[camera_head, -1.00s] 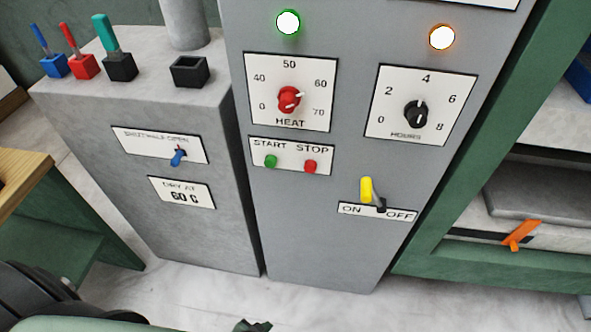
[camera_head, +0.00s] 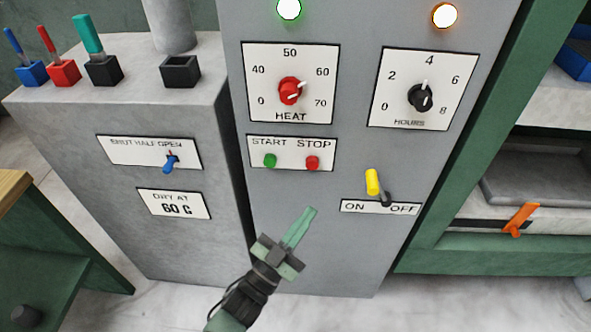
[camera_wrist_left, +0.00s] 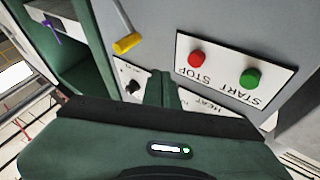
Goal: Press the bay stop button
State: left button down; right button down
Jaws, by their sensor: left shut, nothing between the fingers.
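The red STOP button (camera_head: 312,163) sits on a white plate on the grey cabinet front, right of the green START button (camera_head: 270,160). In the left wrist view the red button (camera_wrist_left: 197,59) and green button (camera_wrist_left: 250,79) show upside down on their plate. My left gripper (camera_head: 309,213) is shut and empty, its fingertips below the red button in the head view. They look apart from the button; the exact gap to the panel I cannot tell. My right gripper is not in view.
Above the buttons are the red HEAT knob (camera_head: 290,91) and black HOURS knob (camera_head: 420,97). A yellow-handled ON/OFF lever (camera_head: 373,182) sticks out to the right. A lower grey cabinet (camera_head: 80,130) with a blue switch (camera_head: 170,163) stands left.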

pick_arm(q)
jog(key=shift+m+h, duration=0.5)
jog(key=shift+h, duration=0.4)
jog(key=r, duration=0.2)
jog(key=s+r, duration=0.1)
jog(key=r, duration=0.1)
jog(key=shift+w+f, duration=0.1)
jog(key=shift+f, duration=0.05)
jog(key=b, duration=0.4)
send_near(312, 163)
jog(key=w+d+r, duration=0.2)
jog(key=d+r, duration=0.1)
jog(key=d, duration=0.1)
jog(key=shift+w+d, duration=0.3)
jog(key=shift+d, duration=0.05)
jog(key=shift+w, duration=0.1)
dwell(0.5)
jog(key=shift+w, duration=0.35)
